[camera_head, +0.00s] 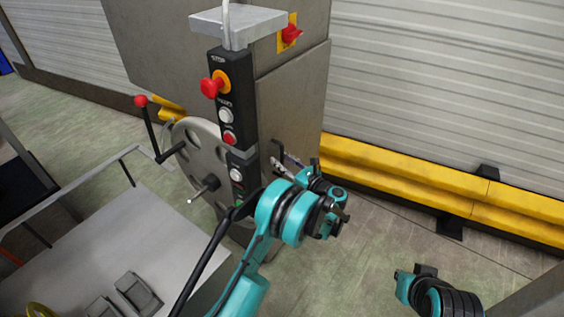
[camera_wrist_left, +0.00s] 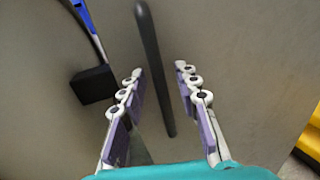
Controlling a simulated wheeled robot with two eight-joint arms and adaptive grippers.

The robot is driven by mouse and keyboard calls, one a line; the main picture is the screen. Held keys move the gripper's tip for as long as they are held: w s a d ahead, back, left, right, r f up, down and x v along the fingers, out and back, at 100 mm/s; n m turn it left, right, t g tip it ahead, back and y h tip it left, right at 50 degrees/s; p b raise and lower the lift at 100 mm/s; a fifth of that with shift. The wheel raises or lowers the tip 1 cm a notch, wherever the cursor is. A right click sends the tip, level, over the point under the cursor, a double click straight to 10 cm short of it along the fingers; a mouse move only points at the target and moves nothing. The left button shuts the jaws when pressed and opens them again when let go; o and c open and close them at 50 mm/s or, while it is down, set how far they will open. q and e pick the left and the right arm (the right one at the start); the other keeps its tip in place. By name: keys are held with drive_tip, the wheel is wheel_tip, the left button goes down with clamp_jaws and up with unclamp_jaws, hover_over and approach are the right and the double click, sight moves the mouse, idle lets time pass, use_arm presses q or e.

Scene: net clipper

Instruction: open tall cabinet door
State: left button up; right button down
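The tall grey cabinet (camera_head: 295,100) stands at the upper middle of the head view. Its dark bar handle (camera_head: 277,151) is on the lower front face, partly hidden by my left gripper (camera_head: 287,166). In the left wrist view the handle (camera_wrist_left: 153,65) runs upright between the two purple-padded fingers of my left gripper (camera_wrist_left: 158,73). The fingers are open, with a gap visible on each side of the bar. The door face behind it is plain grey. A part of my right arm shows at the lower right of the head view; its fingers do not show.
A black control panel (camera_head: 229,110) with a red stop knob is left of the door. A grey handwheel (camera_head: 197,160) with a red-tipped lever is beyond it. A yellow guard rail (camera_head: 430,187) runs along the shutter wall at right. Floor right of the cabinet is clear.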

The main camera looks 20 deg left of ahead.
use_arm(q)
clamp_jaws()
drive_tip(key=shift+d, duration=0.1)
